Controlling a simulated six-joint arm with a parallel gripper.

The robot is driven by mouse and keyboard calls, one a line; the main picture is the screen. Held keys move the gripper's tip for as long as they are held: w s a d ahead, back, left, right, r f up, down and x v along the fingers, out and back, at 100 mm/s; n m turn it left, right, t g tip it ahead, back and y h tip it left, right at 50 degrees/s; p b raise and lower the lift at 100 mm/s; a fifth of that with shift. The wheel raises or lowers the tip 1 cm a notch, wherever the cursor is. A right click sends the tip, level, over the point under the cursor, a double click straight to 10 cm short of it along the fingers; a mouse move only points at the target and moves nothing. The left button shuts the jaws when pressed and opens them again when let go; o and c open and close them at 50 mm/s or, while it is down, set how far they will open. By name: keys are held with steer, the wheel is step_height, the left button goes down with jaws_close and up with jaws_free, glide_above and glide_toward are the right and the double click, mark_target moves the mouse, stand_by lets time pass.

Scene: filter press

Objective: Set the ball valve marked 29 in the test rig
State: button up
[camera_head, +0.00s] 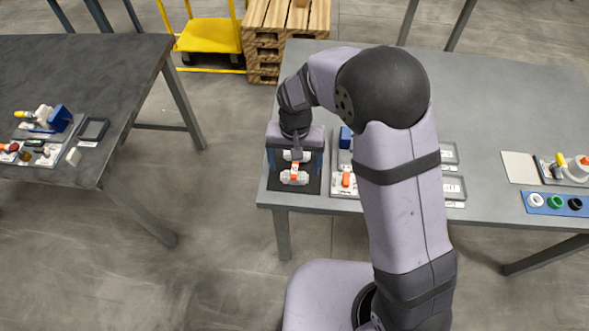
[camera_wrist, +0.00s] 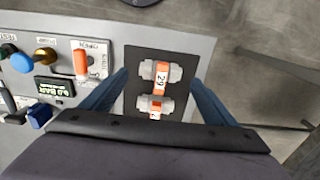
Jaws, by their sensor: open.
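Two pale grey ball valves with orange handles lie on a black mat (camera_wrist: 133,60). In the wrist view the upper valve (camera_wrist: 161,73) has a label reading 29. The lower valve (camera_wrist: 155,105) has a label partly hidden by my gripper's body. My gripper (camera_head: 294,168) is open above the mat, its blue fingers on either side of the valves, with nothing held. The test rig panel (camera_wrist: 60,62) is left of the mat in the wrist view, with an orange handle (camera_wrist: 81,64), a brass knob, a blue knob and a display. My arm hides part of it in the head view.
Two trays (camera_head: 453,188) lie right of my arm on the grey table (camera_head: 490,105). Farther right are a blue mat (camera_head: 548,211) with rings and another fixture. A separate dark table (camera_head: 70,75) with parts stands left. The mat is near the table's left edge.

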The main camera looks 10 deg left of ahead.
mark_target(297, 171)
steer(key=shift+s+d+r+b, duration=0.15)
steer(key=shift+r+b, duration=0.25)
steer(key=shift+r, duration=1.5)
steer(key=shift+d, duration=0.15)
steer(key=s+d+r, duration=0.2)
steer(key=s+d, duration=1.2)
steer(key=d, duration=0.5)
steer(key=shift+s+r, duration=0.15)
steer(key=shift+r, duration=0.1)
steer(key=c, duration=1)
steer(key=shift+c, duration=0.8)
